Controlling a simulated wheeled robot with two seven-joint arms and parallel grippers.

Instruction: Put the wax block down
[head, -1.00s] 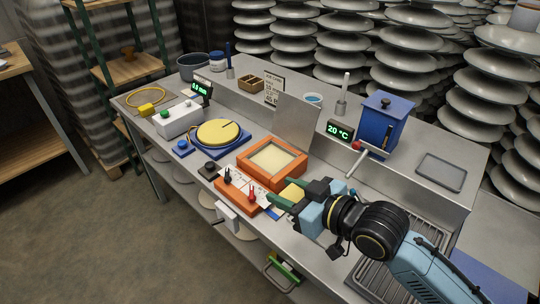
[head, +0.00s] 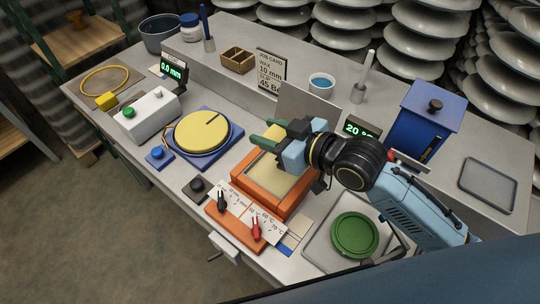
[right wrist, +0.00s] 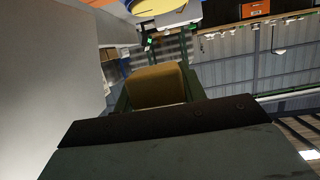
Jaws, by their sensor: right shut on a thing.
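My right gripper (head: 265,137) is shut on the wax block and hangs over the back of the orange-framed box (head: 276,196) with its cream inside. In the right wrist view the wax block (right wrist: 155,87) is a yellow-brown piece between the green fingers. In the head view the block is mostly hidden by the fingers, so I cannot tell its height over the surface. My left gripper is not in view.
A yellow disc on a blue base (head: 202,132) stands left of the orange box. A thin upright plate (head: 310,105) is close behind the gripper. A green round dish (head: 355,235) sits in a tray on the right. A blue box (head: 425,115) stands behind.

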